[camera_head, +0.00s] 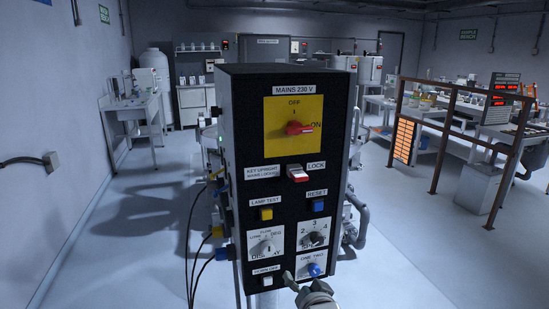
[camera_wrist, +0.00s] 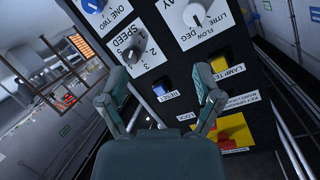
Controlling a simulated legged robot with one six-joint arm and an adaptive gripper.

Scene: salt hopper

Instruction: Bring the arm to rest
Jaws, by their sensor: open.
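My gripper (camera_head: 303,284) is at the bottom of the head view, in front of the lower part of a black control box (camera_head: 240,160). In the wrist view, which is turned nearly upside down, my gripper (camera_wrist: 160,78) has its two fingers spread apart. Nothing is between them. The panel lies beyond the fingertips, with the blue reset button (camera_wrist: 160,88) showing between the fingers. I cannot tell how close the fingertips are to the panel. The rest of my arm is mostly out of view.
The box carries a red mains handle (camera_head: 299,128) pointing towards ON, a lock switch (camera_head: 297,173), a yellow lamp test button (camera_head: 266,213) and several knobs. Black cables (camera_head: 191,250) hang at its left. A brown railing (camera_head: 450,116) stands right. Floor (camera_head: 405,240) is clear between them.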

